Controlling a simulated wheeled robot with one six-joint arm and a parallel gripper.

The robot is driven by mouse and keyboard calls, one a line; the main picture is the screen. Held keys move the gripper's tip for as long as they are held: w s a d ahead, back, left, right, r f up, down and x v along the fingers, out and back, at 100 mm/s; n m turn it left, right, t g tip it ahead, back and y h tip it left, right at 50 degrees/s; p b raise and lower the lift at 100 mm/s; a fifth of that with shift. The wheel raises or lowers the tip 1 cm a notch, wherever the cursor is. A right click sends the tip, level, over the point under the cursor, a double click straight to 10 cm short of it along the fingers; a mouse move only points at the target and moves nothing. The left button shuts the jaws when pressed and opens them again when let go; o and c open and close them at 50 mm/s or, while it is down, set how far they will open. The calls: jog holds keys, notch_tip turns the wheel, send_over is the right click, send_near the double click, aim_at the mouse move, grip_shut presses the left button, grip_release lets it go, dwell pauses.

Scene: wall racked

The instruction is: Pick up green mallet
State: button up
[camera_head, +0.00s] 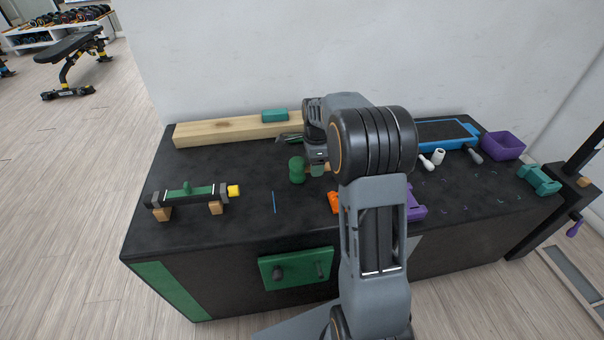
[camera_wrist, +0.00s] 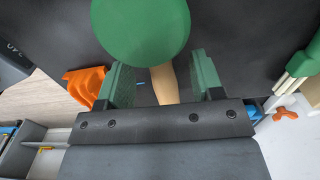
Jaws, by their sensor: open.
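The green mallet (camera_head: 297,170) is on the dark bench top, left of my arm, with its round green head showing. In the wrist view the mallet's green head (camera_wrist: 142,30) fills the top middle, and its pale wooden handle (camera_wrist: 163,84) runs down between my fingers. My gripper (camera_wrist: 161,76) is open, with one green-faced finger on each side of the handle. Gaps show between the handle and both fingers. The lower end of the handle is hidden behind the gripper body. In the head view my arm hides most of the gripper and handle.
An orange piece (camera_head: 334,202) lies close by, nearer the front edge. A wooden beam (camera_head: 225,131) with a teal block (camera_head: 274,115) lies at the back. A blue-rimmed tray (camera_head: 447,132) and purple bin (camera_head: 503,146) are right.

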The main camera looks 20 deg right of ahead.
jog(key=shift+f, duration=0.5)
jog(key=shift+c, duration=0.2)
jog(key=shift+r, duration=0.1)
grip_shut()
jog(key=shift+r, duration=0.6)
notch_tip(320, 180, up, 2)
jog(key=shift+r+p, duration=0.2)
jog(key=shift+p, duration=0.5)
jog(key=s+a+r+p, duration=0.2)
jog(key=s+a+r, duration=0.1)
jog(key=s, duration=0.3)
jog(key=s+a+r+p, duration=0.1)
jog(key=s+a+r, duration=0.2)
jog(key=s+r, duration=0.3)
jog(key=shift+s+a+r+p, duration=0.2)
jog(key=shift+a+p, duration=0.05)
jog(key=shift+p, duration=0.15)
